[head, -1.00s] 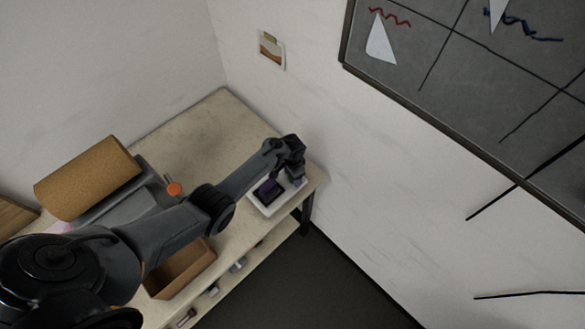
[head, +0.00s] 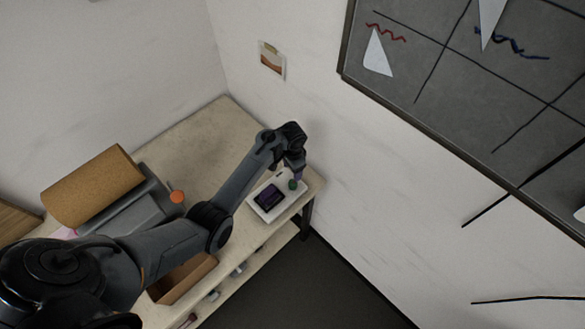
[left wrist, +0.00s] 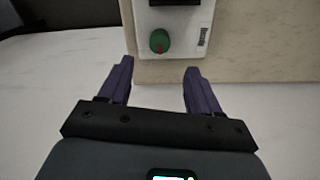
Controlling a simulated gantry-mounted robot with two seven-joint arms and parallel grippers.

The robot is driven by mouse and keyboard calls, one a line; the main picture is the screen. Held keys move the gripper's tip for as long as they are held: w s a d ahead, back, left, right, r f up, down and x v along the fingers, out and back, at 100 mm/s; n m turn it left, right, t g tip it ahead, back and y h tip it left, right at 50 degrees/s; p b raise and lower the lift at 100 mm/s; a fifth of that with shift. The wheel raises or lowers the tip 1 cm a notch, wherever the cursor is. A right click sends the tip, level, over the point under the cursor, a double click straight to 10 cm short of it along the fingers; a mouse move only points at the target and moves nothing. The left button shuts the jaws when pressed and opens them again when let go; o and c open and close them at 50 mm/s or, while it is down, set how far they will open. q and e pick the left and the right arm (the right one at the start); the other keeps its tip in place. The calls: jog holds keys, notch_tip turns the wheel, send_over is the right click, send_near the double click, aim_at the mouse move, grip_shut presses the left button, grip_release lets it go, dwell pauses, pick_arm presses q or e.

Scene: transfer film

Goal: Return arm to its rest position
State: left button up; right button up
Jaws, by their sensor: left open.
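My left gripper (head: 297,176) is at the far right end of the table, above the white device (head: 262,213) with a dark purple screen (head: 269,196). In the left wrist view the two purple fingers of my left gripper (left wrist: 156,82) are spread apart with nothing between them. Beyond the fingertips lies the device's white casing (left wrist: 188,42) with a green knob (left wrist: 159,41). The knob also shows in the head view (head: 292,184), just under the gripper. The fingers look clear of it. My right gripper is not in view.
The table (head: 205,130) has bare room at the back, along the wall. An open brown box (head: 180,279) sits at the front. A dark board (head: 460,80) hangs on the right wall.

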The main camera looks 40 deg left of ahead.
pick_arm(q)
jog(key=s+d+r+t+y, duration=0.1)
jog(key=s+d, duration=0.1)
jog(key=s, duration=0.5)
jog(key=s+d+t+y, duration=0.1)
jog(key=s+d, duration=0.2)
jog(key=s, duration=0.3)
jog(key=s+d+r+h, duration=0.1)
jog(key=s+d+r, duration=0.3)
jog(key=s, duration=0.3)
jog(key=s+d+r+n+t+h, duration=0.1)
jog(key=s+d+r, duration=0.3)
jog(key=s+r, duration=0.3)
jog(key=shift+s+d+r+t, duration=0.15)
jog(key=shift+s+r+t, duration=0.15)
jog(key=shift+s, duration=0.15)
